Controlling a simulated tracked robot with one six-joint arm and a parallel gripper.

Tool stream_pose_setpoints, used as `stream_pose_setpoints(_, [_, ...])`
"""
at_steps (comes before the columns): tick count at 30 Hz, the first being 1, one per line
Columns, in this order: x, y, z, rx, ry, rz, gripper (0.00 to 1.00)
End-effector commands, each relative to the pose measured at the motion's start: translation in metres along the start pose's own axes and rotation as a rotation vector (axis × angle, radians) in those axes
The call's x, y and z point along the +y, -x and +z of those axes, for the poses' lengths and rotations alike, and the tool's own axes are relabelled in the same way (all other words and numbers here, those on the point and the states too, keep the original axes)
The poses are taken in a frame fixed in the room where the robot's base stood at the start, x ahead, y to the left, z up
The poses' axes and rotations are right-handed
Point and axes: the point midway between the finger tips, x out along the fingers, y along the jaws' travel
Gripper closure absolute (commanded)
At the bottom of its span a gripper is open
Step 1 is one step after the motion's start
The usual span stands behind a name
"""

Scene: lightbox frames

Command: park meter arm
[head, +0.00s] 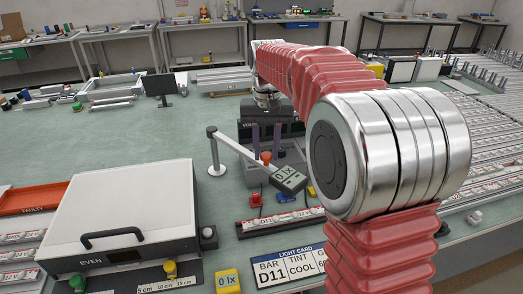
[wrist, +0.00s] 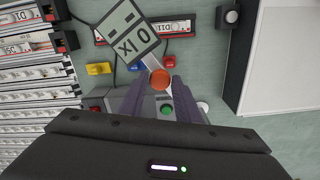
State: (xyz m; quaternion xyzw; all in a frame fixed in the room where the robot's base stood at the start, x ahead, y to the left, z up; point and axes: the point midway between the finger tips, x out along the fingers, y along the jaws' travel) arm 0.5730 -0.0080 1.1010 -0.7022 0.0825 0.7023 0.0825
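The meter arm (head: 236,145) is a pale bar reaching right from an upright post (head: 214,155). At its end is the meter head (head: 289,179), reading 0 lx; it also shows at the top of the wrist view (wrist: 128,35). An orange knob (wrist: 161,79) stands on the bar and also shows in the head view (head: 266,157). My gripper (head: 266,143) is open, its two grey-purple fingers pointing down. In the wrist view the fingertips (wrist: 161,84) lie on either side of the knob, with small gaps. Their exact height over it is hard to tell.
A closed white lightbox (head: 125,205) marked EVEN stands left of the post. A red FAULTY tray (head: 33,199) is at far left. A light card (head: 290,267) lies in front. Red and blue blocks sit near the meter head. Racks of strips fill the right.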

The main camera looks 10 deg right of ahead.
Motion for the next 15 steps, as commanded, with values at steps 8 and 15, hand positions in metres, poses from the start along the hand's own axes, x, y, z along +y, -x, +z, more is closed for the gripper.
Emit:
stream_pose_setpoints(8, [0.0, 0.0001, 0.0, 0.0, 0.0, 0.0, 0.9])
stream_pose_setpoints(15, [-0.0001, 0.0002, 0.0, 0.0, 0.0, 0.0, 1.0])
